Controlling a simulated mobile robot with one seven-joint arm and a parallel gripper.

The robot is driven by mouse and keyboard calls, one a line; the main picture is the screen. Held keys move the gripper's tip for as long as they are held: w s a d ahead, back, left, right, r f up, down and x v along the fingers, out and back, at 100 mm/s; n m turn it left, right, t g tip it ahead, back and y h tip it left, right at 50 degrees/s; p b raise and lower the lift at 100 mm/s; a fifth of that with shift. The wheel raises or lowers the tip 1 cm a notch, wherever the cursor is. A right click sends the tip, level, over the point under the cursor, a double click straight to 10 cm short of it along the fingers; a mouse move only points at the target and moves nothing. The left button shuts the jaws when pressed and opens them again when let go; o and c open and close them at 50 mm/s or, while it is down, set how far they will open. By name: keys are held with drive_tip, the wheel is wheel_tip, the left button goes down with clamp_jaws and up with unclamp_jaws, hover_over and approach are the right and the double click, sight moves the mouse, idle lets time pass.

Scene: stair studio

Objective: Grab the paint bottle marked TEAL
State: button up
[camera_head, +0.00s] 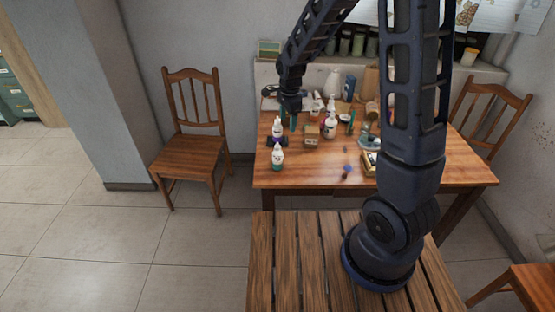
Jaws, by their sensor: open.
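Several small white paint bottles with coloured labels stand upright on the wooden table. The front-left bottle (277,157) has a green-teal label; its lettering is too small to read, so I cannot confirm it says TEAL. Another bottle (277,128) with a purplish label stands behind it, and a third bottle (330,126) with a purple label stands further right. My gripper (291,118) points down over the table's left part, behind and slightly right of the front-left bottle. It is open and apart from that bottle. Its fingertips are small and partly lost among the objects.
The wooden table (315,175) is bare along its front left edge. A small brown box (312,134) stands right of my gripper. Jars and a white jug (333,83) crowd the back. A chair (190,145) stands left.

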drive_tip(key=m, duration=0.2)
hover_over(277, 146)
drive_tip(key=f, duration=0.5)
drive_tip(key=shift+w+d+f, duration=0.1)
drive_tip(key=shift+w, duration=0.25)
drive_tip(key=shift+f, duration=5.45)
drive_tip(key=c, duration=1.1)
drive_tip(key=shift+r, duration=0.15)
drive_tip(key=shift+c, duration=0.2)
